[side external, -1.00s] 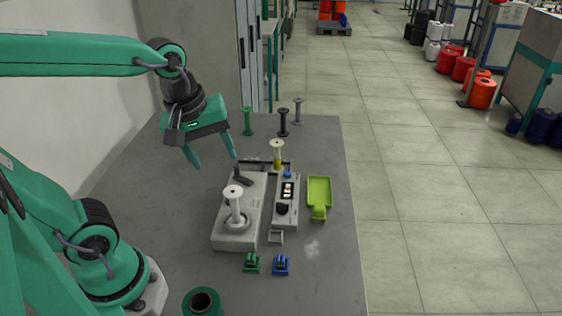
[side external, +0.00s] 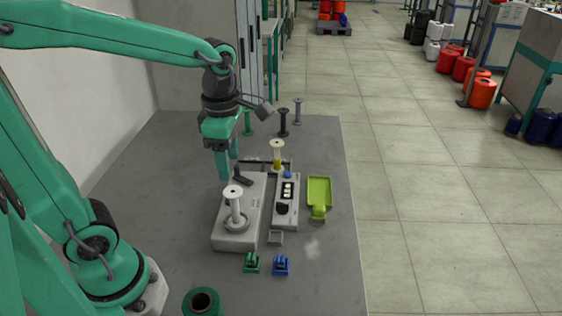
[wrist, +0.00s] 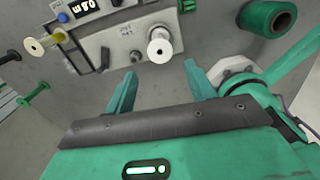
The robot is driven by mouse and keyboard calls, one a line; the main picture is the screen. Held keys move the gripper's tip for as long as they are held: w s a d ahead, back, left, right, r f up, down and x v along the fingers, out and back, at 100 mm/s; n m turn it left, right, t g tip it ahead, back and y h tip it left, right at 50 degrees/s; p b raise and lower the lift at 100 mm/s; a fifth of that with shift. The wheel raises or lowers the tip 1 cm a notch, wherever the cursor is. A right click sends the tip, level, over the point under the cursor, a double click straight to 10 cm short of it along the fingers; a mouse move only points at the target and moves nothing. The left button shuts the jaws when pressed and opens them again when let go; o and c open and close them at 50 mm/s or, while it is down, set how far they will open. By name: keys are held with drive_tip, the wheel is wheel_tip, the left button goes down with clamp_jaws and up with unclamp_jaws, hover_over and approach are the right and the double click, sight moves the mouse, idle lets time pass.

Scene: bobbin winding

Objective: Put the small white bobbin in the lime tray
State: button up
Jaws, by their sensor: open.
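The small white bobbin (side external: 235,206) stands upright on the grey winding machine (side external: 222,238). In the wrist view the white bobbin (wrist: 160,46) shows beyond the gap between my fingers, apart from both. The lime tray (side external: 319,190) lies on the table to the right of the machine and its control box, and looks empty. It does not show in the wrist view. My gripper (side external: 229,167) is open and empty, pointing down above the table behind the white bobbin. Both fingers (wrist: 160,71) show in the wrist view.
A pale bobbin with yellow thread (side external: 277,156) stands behind the control box (side external: 286,203). Green, black (side external: 283,122) and grey bobbins stand at the back edge. Green (side external: 251,263) and blue clips (side external: 281,265) and a green spool (side external: 202,301) are at the front.

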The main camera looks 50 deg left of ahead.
sight(233, 191)
drive_tip(key=shift+f, duration=0.25)
drive_tip(key=shift+f, duration=3.6)
drive_tip(key=c, duration=0.7)
drive_tip(key=shift+r, duration=0.25)
drive_tip(key=shift+r, duration=2.3)
drive_tip(key=shift+w, duration=0.15)
